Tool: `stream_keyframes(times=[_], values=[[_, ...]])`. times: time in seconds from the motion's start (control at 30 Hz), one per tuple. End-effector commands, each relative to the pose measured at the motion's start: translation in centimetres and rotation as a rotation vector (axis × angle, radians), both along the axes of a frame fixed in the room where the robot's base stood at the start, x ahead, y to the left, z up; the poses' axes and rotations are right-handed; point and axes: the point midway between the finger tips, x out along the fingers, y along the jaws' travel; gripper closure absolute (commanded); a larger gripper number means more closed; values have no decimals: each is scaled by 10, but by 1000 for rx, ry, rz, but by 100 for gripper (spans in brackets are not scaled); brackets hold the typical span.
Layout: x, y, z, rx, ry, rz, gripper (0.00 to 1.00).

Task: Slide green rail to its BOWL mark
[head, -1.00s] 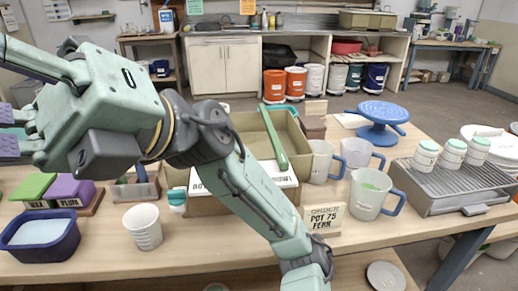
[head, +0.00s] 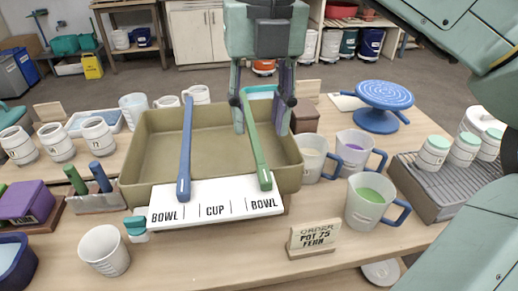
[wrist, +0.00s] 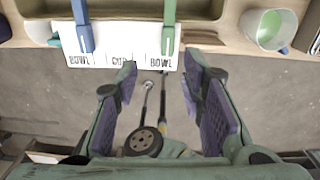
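The green rail (head: 256,145) lies front to back across a tan basin (head: 160,165). Its near end is over a white strip (head: 230,196) marked BOWL, CUP, BOWL, just above the right BOWL word. In the wrist view the green rail (wrist: 169,35) also ends close to the right BOWL word, slightly right of its middle. A blue rail (head: 186,145) lies to its left, near the left BOWL word. My gripper (head: 262,128) is open above the basin, its fingers appearing on either side of the green rail's far half. No contact shows. The wrist view shows the open fingers (wrist: 160,78) empty.
Right of the basin stand several mugs (head: 372,195), a blue turntable (head: 383,97) and a grey rack (head: 440,190) with lidded jars. An order card (head: 314,237) stands in front. A white cup (head: 104,250) is front left. Bare tabletop lies before the strip.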

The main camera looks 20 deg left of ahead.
Motion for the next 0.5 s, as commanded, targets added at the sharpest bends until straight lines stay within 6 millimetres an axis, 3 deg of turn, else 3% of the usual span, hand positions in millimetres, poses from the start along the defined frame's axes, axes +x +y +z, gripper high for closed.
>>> stream_keyframes(times=[0.17,0.5], values=[[5,-9,-9,-35,-15,-38,63],[4,-8,-70,-31,-11,-31,63]])
